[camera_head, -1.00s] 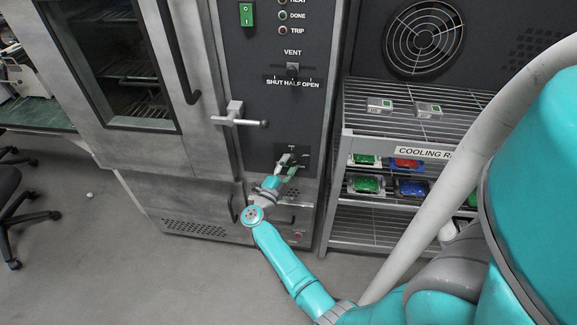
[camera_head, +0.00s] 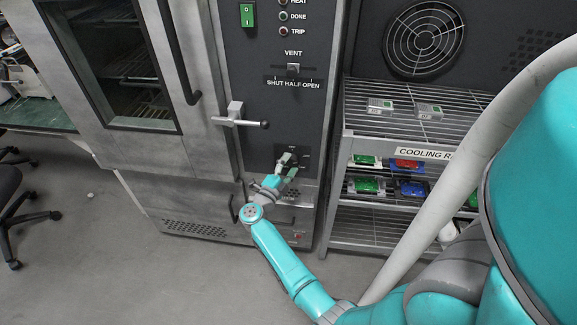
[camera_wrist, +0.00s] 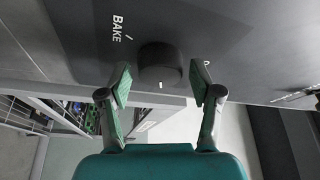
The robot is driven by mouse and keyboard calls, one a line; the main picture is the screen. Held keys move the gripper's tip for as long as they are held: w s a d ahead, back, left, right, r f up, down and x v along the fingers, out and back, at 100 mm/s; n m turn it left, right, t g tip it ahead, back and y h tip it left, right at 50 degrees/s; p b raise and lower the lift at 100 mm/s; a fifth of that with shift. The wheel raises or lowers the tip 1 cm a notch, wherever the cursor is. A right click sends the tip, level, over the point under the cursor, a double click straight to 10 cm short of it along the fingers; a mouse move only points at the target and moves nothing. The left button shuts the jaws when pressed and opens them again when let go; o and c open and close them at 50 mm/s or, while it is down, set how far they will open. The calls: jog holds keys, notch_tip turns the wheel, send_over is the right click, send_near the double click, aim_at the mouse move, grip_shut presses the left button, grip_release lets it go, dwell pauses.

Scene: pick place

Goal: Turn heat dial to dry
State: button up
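The heat dial is a round black knob (camera_wrist: 159,66) on the dark oven panel, seen in the wrist view. A small white mark shows at its lower edge in the picture. The word BAKE (camera_wrist: 118,28) with a tick is printed to its upper left, and another label at its right is mostly hidden by a finger. My gripper (camera_wrist: 162,82) is open, with one green-padded finger on each side of the knob and gaps between pads and knob. In the head view my gripper (camera_head: 287,166) is at the lower panel and largely hides the dial.
The oven door handle (camera_head: 240,122) juts out above and left of my gripper. The vent slider (camera_head: 292,68) is higher on the panel. A cooling rack (camera_head: 340,150) with several coloured packs stands close on the right. The floor at the left is mostly clear.

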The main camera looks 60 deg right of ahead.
jog(key=shift+a, duration=0.1)
jog(key=a+f, duration=0.1)
jog(key=a, duration=1)
jog(key=shift+w+a+f, duration=0.2)
jog(key=shift+a+f, duration=0.1)
jog(key=shift+a, duration=0.1)
jog(key=s+a+r+n+t+y, duration=0.3)
jog(key=s+a+n+t+y, duration=0.2)
jog(key=s+a+n, duration=0.5)
jog(key=s+a+r+n+t+y, duration=0.4)
jog(key=s+a+n+y, duration=0.4)
jog(key=a+n, duration=0.3)
jog(key=s+a+r+n+t+y, duration=0.3)
jog(key=s+a+n+t+y, duration=0.3)
jog(key=s+a+n, duration=0.5)
jog(key=shift+s+a+r+n, duration=0.25)
jog(key=shift+s+a+n, duration=0.05)
